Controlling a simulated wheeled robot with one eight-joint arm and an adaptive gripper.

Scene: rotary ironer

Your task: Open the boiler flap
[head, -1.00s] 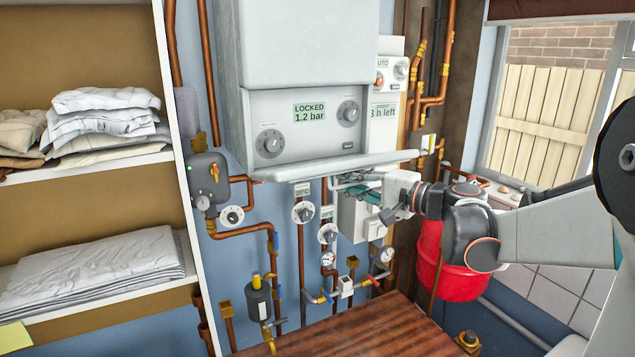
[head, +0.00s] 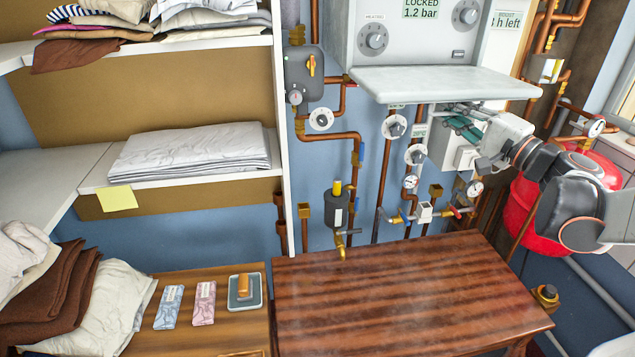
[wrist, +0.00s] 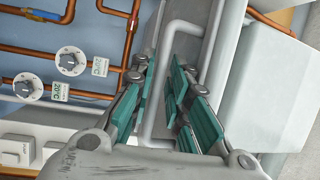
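The boiler flap (head: 440,84) is a pale grey panel sticking out roughly level below the boiler's control face (head: 420,42), whose knobs and display are uncovered. My gripper (head: 462,126), with teal finger pads, is just below the flap's right part. In the wrist view a pale bar handle (wrist: 167,65) runs between the two fingers of my gripper (wrist: 164,85). The fingers stand apart on either side of the bar, with a gap showing, so they look open around it. Where the bar joins the flap is unclear.
Copper pipes, dials (head: 415,154) and valves cover the wall under the boiler. A red vessel (head: 525,215) is beside my arm. A wooden table (head: 400,295) stands below with a bare top. Shelves with linen (head: 190,150) are at left.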

